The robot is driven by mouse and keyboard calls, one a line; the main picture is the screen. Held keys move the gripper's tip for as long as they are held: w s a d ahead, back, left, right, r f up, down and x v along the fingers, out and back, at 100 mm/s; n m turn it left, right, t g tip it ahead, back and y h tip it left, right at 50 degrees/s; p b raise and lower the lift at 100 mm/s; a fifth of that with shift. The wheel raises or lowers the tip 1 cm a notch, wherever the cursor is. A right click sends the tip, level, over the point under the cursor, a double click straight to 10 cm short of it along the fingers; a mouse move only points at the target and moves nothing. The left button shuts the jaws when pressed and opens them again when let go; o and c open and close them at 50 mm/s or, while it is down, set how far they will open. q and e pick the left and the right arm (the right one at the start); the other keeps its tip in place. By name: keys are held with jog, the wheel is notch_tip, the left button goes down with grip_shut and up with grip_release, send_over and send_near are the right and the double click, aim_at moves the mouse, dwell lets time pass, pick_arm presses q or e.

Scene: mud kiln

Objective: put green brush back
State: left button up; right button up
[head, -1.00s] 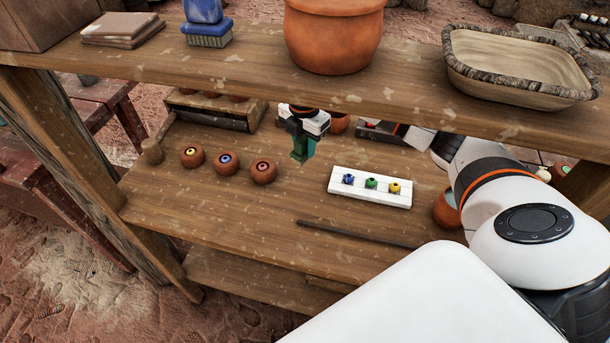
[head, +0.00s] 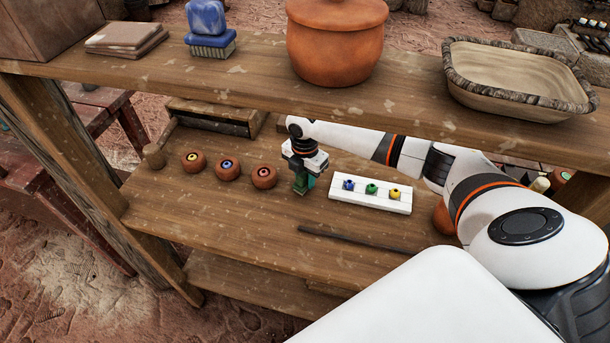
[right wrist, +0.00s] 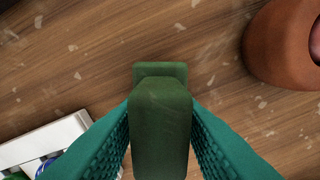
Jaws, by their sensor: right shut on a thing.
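My right gripper (head: 303,175) is between the row of clay pots and the white tray, over the lower shelf. It is shut on the green brush (right wrist: 160,130), which shows in the right wrist view as a green block between the teal fingers. In the head view only a little of the brush (head: 300,190) shows under the gripper. I cannot tell whether it touches the shelf. A blue brush (head: 209,47) with pale bristles stands on the upper shelf at the back left. My left gripper is not in view.
The white tray (head: 372,204) holds small blue, green and yellow pieces. Small clay pots (head: 228,171) stand to the left. A dark rod (head: 350,239) lies in front. The upper shelf (head: 420,98) carries a large clay pot (head: 335,45) and a basket (head: 515,85), with bare wood between.

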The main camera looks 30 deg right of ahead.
jog(key=shift+f, duration=0.15)
jog(key=o, duration=1)
notch_tip(320, 180, up, 12)
jog(key=shift+r+b, duration=0.2)
jog(key=shift+b, duration=0.45)
